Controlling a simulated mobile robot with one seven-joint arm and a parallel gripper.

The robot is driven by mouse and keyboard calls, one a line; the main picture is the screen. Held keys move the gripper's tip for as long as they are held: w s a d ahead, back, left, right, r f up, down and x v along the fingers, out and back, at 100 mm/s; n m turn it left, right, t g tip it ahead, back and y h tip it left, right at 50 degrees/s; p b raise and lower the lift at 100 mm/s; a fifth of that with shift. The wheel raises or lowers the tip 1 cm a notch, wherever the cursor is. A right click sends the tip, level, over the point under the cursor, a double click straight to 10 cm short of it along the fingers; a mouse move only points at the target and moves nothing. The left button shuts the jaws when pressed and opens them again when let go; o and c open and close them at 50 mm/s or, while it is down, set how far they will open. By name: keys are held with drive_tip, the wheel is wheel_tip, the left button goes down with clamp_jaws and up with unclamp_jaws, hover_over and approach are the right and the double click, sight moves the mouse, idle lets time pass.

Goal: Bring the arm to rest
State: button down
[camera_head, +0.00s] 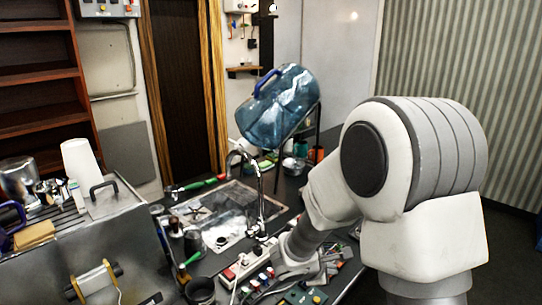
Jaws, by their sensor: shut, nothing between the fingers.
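My white and grey arm fills the right side of the head view, with its large rounded joint in front. It bends down and left to the cluttered counter. My gripper (268,282) is small at the arm's lower end, low over the counter beside a white power strip (248,260). It is shut and empty. Its fingertips are hard to make out among the small parts around it.
A sink with a chrome tap (260,195) lies just behind my gripper. A tilted blue water bottle (280,105) stands at the back. A green circuit board (305,296) is near the gripper. A grey metal box (75,255) is at left. Dark floor shows at right.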

drive_tip(key=s+d+r+m+g, duration=0.1)
drive_tip(key=s+d+r+m, duration=0.4)
drive_tip(key=r, duration=0.3)
drive_tip(key=s+a+r+m+y, duration=0.3)
drive_tip(key=s+r+m, duration=0.2)
drive_tip(key=s, duration=0.4)
drive_tip(key=s+a+r+m+y, duration=0.3)
drive_tip(key=s+a+r+m, duration=0.1)
drive_tip(key=s, duration=0.6)
drive_tip(key=r+m, duration=0.1)
drive_tip(key=m, duration=0.1)
drive_tip(key=shift+r+m+y, duration=0.25)
drive_tip(key=shift+m+y, duration=0.05)
drive_tip(key=shift+y, duration=0.1)
